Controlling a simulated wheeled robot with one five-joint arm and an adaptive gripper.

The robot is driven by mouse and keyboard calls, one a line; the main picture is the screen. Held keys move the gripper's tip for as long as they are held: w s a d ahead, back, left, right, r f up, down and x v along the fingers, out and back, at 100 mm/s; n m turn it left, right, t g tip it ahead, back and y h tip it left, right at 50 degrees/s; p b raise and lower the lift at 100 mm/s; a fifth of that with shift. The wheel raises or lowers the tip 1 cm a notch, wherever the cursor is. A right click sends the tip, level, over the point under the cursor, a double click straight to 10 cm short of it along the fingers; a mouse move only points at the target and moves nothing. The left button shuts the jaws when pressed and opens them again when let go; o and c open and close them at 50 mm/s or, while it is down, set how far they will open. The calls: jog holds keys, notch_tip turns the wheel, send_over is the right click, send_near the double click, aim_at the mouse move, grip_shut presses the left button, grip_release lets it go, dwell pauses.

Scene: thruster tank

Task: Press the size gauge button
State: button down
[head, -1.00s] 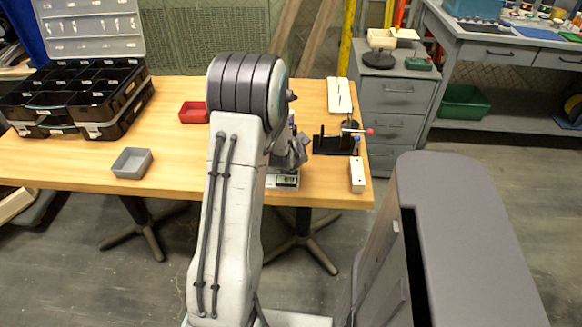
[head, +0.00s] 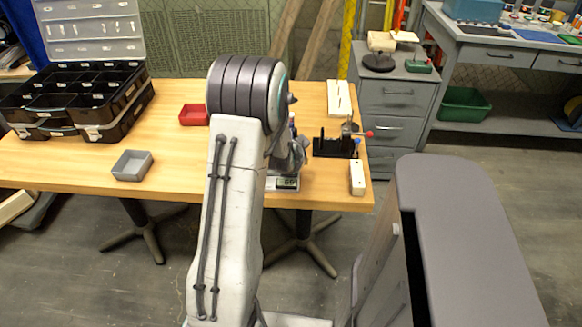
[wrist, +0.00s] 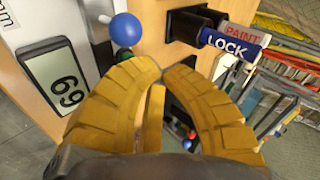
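The size gauge (head: 285,184) lies on the front edge of the wooden table, partly behind my arm. In the wrist view its display (wrist: 54,78) reads 69, sideways, with "mm" printed at the upper left. A blue ball knob (wrist: 125,30) stands beside the display, just above my fingers. A small green part (wrist: 123,56) lies beneath the knob, partly hidden by a finger; I cannot tell if it is the button. My gripper (wrist: 161,69) has yellow ribbed fingers with their tips close together and nothing visible held. In the head view my arm hides most of it.
A black fixture (head: 335,147) with a red-ball lever stands to the right. Tubes marked PAINT and LOCK (wrist: 235,42) are close to the right finger.

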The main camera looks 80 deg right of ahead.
jog(key=shift+f+b, duration=0.7)
jog(key=shift+b, duration=0.4)
dwell(0.9)
jog(key=shift+r, duration=0.25)
jog(key=shift+r+p, duration=0.3)
jog(key=shift+r, duration=0.2)
jog(key=shift+r+p, duration=1.8)
jog(key=shift+r, duration=1.2)
